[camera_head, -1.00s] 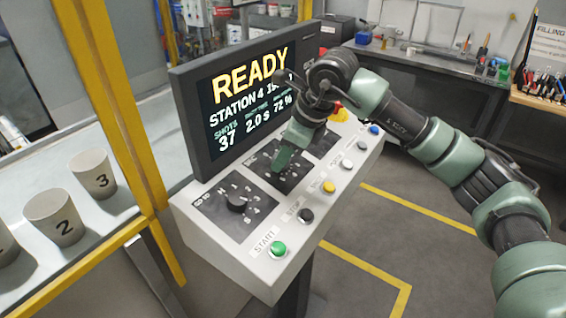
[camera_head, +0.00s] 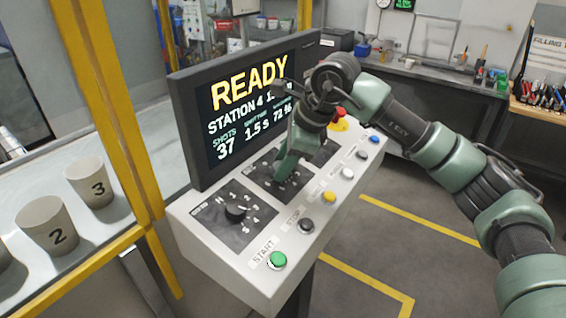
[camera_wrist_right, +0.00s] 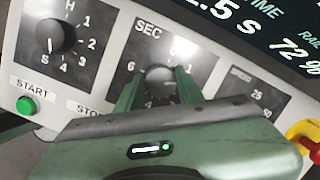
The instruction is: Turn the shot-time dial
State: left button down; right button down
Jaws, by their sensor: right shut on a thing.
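The shot-time dial is the middle one, marked SEC, and its dark knob (camera_wrist_right: 160,73) shows between the two green fingers in the right wrist view. My right gripper (camera_head: 284,176) is shut on this knob from above, with a finger on each side (camera_wrist_right: 161,85). In the head view the fingers hide most of the knob. The screen (camera_head: 236,172) reads READY, STATION 4, shots 37, 1.5 s and 72 %. My left gripper is not in view.
The left dial (camera_head: 236,213) and the green START button (camera_head: 278,260) are close by. A row of buttons, including a yellow one (camera_head: 329,197), runs along the front edge. A red stop knob (camera_head: 341,113) is at the far end. Numbered cups (camera_head: 46,224) stand left, behind a yellow frame.

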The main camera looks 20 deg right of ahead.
jog(key=c, duration=0.9)
grip_release()
jog(key=shift+r, duration=0.1)
jog(key=b+v, duration=0.1)
jog(key=v, duration=0.6)
jog(key=shift+s+d+r, duration=0.15)
jog(key=shift+r, duration=0.2)
